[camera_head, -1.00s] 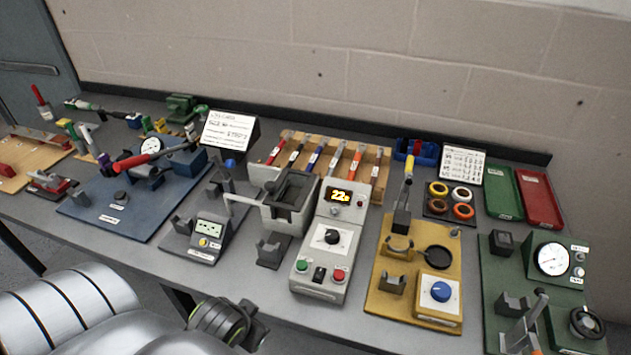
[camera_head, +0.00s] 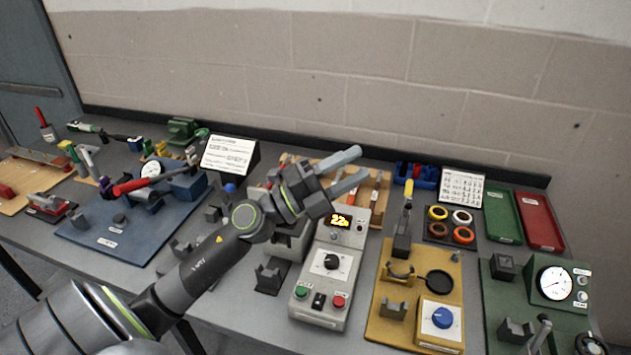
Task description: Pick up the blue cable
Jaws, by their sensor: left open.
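My left gripper (camera_head: 358,165) is open, its two grey fingers pointing right over the wooden rack (camera_head: 384,160) at the back of the bench. Nothing is between its fingers. The rack carries a row of slim coloured items, with an orange one (camera_head: 375,187) showing right of the fingers. My gripper and wrist hide much of the row. I cannot make out the blue cable now; a blue-purple item stood in the rack's middle earlier, in the part now covered. My right gripper is not in view.
The grey control box (camera_head: 318,285) with a lit display stands below the gripper. A yellow-brown board (camera_head: 377,325) with an upright tool is to its right. A white sign (camera_head: 228,155) stands left of the rack. Red (camera_head: 540,212) and green (camera_head: 504,217) trays lie at the right.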

